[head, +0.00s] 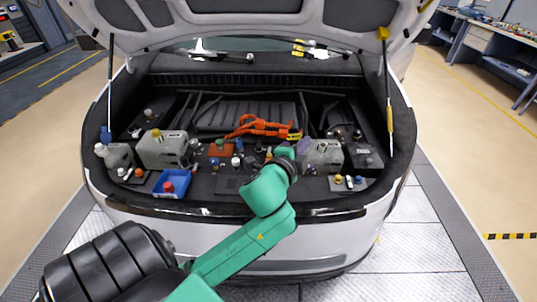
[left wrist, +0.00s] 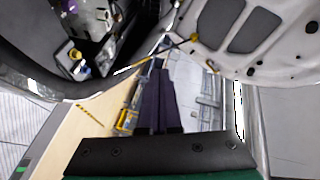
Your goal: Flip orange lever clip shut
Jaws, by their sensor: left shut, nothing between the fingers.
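Bright orange cables with connectors (head: 262,127) lie across the middle of the open bay, and a small orange block (head: 220,148) sits in front of them. I cannot tell which orange part is the lever clip or whether it is flipped. My left arm reaches over the bay's front edge, its green wrist (head: 284,154) just in front of the orange cables and beside the right grey container. In the left wrist view, my left gripper's dark fingers (left wrist: 159,78) are together, empty, and apart from any part. My right gripper is not in view.
Grey containers stand at the left (head: 162,149) and right (head: 325,156) of the bay. A blue tray (head: 171,184) holds a red-capped item. The raised lid (head: 235,18) hangs above, with a yellow strut (head: 389,110) at right.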

